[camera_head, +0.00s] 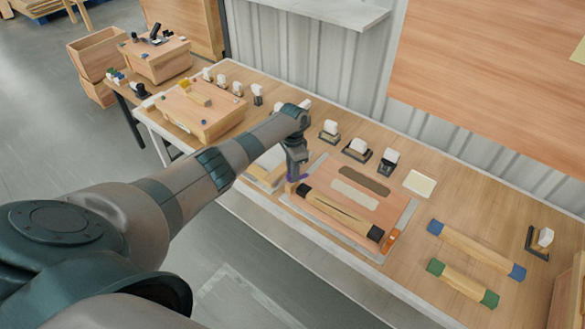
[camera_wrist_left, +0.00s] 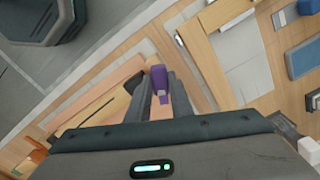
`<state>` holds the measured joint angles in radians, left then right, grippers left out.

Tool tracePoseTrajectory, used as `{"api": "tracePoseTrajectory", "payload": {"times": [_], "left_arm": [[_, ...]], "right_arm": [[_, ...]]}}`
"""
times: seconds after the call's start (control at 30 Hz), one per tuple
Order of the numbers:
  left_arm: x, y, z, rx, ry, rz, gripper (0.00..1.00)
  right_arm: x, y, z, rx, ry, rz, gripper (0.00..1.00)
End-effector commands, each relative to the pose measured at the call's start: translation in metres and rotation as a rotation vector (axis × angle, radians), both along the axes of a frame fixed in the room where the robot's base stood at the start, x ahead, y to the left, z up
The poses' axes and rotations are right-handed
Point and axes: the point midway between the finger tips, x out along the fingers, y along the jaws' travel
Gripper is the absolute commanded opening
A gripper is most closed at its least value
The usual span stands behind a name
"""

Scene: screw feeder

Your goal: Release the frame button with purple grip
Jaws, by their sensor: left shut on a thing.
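My left gripper (camera_head: 296,172) is over the left end of the frame (camera_head: 402,222) on the table, pointing down. The purple grip (camera_head: 301,177) is at its fingertips, mostly hidden by them. In the left wrist view the purple grip (camera_wrist_left: 160,80) stands between the two fingers of my left gripper (camera_wrist_left: 160,95), which are shut on it. The button itself is hidden. A wooden bar with black ends (camera_head: 335,210) lies along the front of the frame. My right gripper is not in view.
An orange grip (camera_head: 390,239) is at the frame's right end. Bars with blue ends (camera_head: 475,250) and green ends (camera_head: 463,284) lie to the right. Several small holders stand along the back, including a black one (camera_head: 388,161). A wooden box (camera_head: 201,108) is at the left.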

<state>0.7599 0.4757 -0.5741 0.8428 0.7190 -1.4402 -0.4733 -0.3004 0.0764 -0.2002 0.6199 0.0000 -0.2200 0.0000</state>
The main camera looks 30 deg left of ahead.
Motion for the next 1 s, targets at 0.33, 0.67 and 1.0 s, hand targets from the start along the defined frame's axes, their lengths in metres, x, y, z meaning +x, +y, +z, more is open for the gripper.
{"api": "tracePoseTrajectory", "payload": {"times": [0.33, 0.67, 1.0], "left_arm": [[0.001, -0.001, 0.003, -0.002, -0.002, 0.299, 0.00], [0.002, 0.000, 0.002, 0.000, -0.004, 0.447, 0.00], [0.002, 0.000, 0.002, 0.000, -0.005, 0.469, 0.00]], "right_arm": [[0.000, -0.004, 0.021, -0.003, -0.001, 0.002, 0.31], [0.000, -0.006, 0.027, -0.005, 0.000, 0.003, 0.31], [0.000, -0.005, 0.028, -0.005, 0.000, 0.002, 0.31]]}}
